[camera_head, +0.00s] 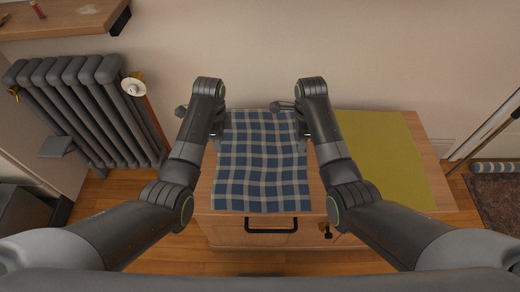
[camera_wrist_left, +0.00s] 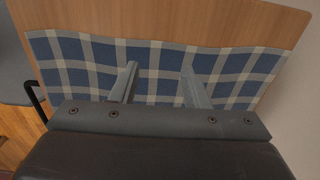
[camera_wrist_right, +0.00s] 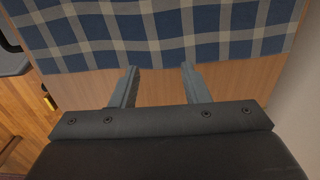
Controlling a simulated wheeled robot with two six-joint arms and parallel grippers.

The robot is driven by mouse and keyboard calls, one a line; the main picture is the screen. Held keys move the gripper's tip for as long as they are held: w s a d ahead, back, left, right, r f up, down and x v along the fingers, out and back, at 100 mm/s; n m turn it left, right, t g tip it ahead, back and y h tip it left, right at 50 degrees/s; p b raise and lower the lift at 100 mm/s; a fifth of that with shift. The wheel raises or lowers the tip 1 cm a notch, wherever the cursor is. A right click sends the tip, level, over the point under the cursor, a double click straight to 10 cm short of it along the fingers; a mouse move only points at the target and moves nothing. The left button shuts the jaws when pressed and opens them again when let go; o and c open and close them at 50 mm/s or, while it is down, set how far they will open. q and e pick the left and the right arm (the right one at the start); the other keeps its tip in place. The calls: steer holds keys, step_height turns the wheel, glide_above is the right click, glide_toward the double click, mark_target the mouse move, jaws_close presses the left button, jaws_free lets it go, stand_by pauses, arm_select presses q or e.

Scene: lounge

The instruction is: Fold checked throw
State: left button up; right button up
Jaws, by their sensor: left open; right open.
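The checked throw (camera_head: 262,170), blue with pale stripes, lies spread out and slightly wavy on the wooden cabinet top (camera_head: 207,190). Its near edge reaches the cabinet's front edge. My left gripper (camera_head: 217,138) is at its left side; in the left wrist view the open fingers (camera_wrist_left: 159,68) are over the throw (camera_wrist_left: 90,65), with bare wood beyond its edge. My right gripper (camera_head: 303,138) is at its right side; in the right wrist view the open fingers (camera_wrist_right: 158,67) are at the edge of the throw (camera_wrist_right: 170,30). Neither gripper holds anything. Whether the fingertips touch cloth cannot be told.
A flat yellow-green mat (camera_head: 385,150) covers the cabinet top's right part. A black drawer handle (camera_head: 270,229) is on the front. A grey radiator (camera_head: 85,105) stands left, under a wooden shelf (camera_head: 60,22). The wall is behind; a dark rug (camera_head: 497,200) lies right.

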mark_target(298, 153)
arm_select(q)
steer(key=shift+f, duration=2.55)
arm_select(e)
steer(key=shift+f, duration=2.55)
arm_select(q)
steer(key=shift+f, duration=0.1)
arm_select(e)
steer(key=shift+f, duration=0.1)
arm_select(q)
steer(key=shift+c, duration=0.2)
jaws_close()
arm_select(e)
jaws_close()
